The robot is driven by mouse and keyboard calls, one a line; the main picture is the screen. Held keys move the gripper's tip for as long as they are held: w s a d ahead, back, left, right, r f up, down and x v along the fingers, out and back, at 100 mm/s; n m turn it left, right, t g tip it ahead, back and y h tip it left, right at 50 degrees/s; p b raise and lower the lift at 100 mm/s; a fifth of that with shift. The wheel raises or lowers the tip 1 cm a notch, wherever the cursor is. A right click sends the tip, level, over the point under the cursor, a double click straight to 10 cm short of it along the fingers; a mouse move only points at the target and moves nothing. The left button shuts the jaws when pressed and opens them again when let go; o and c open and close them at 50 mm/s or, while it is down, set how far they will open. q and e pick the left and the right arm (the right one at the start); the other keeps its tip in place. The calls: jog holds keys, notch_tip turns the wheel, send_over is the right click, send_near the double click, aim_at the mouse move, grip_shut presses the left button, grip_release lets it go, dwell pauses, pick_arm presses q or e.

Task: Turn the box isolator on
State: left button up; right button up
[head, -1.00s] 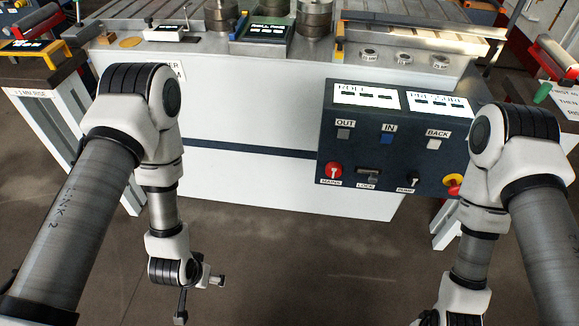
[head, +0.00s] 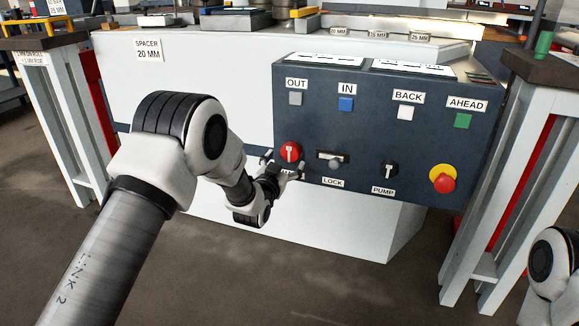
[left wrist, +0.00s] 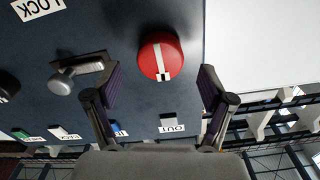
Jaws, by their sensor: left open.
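The box isolator appears to be the round red rotary knob (head: 290,151) at the lower left of the dark control box (head: 385,130). Its white pointer mark stands about upright. My left gripper (head: 284,167) is in front of the knob's lower part and partly hides the label below it. In the left wrist view, the red knob (left wrist: 161,56) lies ahead between the two spread fingers of my left gripper (left wrist: 160,78). The fingers are open, one on each side, with gaps to the knob; contact is not visible. My right gripper is out of view.
A silver lock lever (head: 334,161) sits just right of the knob, then a black pump switch (head: 390,169). A red and yellow emergency stop (head: 443,179) is at the far right. Push buttons, including the blue IN button (head: 346,104), run above.

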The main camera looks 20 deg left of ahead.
aim_at(289, 156)
pick_arm(q)
jog(key=w+b, duration=0.1)
jog(key=w, duration=0.3)
jog(key=shift+w+f, duration=0.15)
jog(key=c, duration=1.2)
jog(key=shift+o, duration=0.2)
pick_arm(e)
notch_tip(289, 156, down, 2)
